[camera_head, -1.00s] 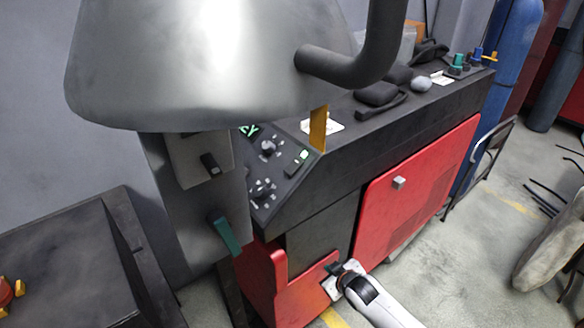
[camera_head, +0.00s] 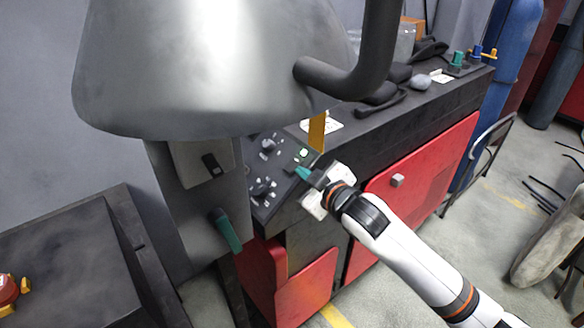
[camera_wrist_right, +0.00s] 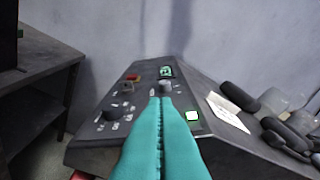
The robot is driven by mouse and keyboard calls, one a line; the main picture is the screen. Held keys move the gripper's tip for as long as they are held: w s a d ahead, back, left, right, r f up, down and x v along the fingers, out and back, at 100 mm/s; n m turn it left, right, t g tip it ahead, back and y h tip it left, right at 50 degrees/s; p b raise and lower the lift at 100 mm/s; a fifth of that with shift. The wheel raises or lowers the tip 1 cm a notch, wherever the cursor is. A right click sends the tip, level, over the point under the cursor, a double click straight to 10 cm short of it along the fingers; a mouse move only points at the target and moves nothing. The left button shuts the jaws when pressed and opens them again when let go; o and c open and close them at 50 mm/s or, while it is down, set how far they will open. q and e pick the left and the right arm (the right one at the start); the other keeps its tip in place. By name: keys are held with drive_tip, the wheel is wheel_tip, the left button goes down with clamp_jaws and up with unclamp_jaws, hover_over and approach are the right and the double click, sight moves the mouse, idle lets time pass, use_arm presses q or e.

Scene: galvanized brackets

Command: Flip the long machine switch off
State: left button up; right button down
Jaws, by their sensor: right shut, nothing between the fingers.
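A black control panel (camera_head: 283,158) tops the left end of the machine and carries dark knobs or switches, one upper (camera_head: 267,145) and one lower (camera_head: 262,188). A grey post in front bears a small black switch (camera_head: 212,165) and a long teal lever (camera_head: 228,232) hanging down at a slant. I cannot tell for certain which is the long machine switch. My right gripper (camera_head: 303,173) is shut and empty at the panel's right edge. In the right wrist view its teal fingers (camera_wrist_right: 167,101) point at a dark knob (camera_wrist_right: 165,87); contact is unclear. My left gripper is out of view.
A large grey dome (camera_head: 205,65) with a dark bent tube (camera_head: 375,55) blocks the upper left. A yellow upright (camera_head: 317,130) stands beside the panel. Dark items (camera_head: 385,93) lie on the machine top. A dark table (camera_head: 75,250) is at lower left. Floor at right is partly open.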

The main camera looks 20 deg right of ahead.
drive_tip(key=p, duration=0.2)
hover_over(293, 182)
drive_tip(key=a, duration=0.2)
drive_tip(key=f, duration=0.2)
drive_tip(key=shift+s+d+f+p, duration=0.1)
drive_tip(key=shift+d+f+p, duration=0.15)
drive_tip(key=shift+f, duration=0.25)
drive_tip(key=shift+d+f+p, duration=0.15)
drive_tip(key=shift+f+p, duration=0.15)
drive_tip(key=shift+f, duration=0.15)
drive_tip(key=shift+d+f, duration=0.5)
drive_tip(key=shift+f, duration=0.3)
drive_tip(key=shift+f+n+b, duration=0.3)
drive_tip(key=shift+f, duration=0.15)
drive_tip(key=shift+n+h, duration=0.3)
drive_tip(key=shift+r, duration=0.1)
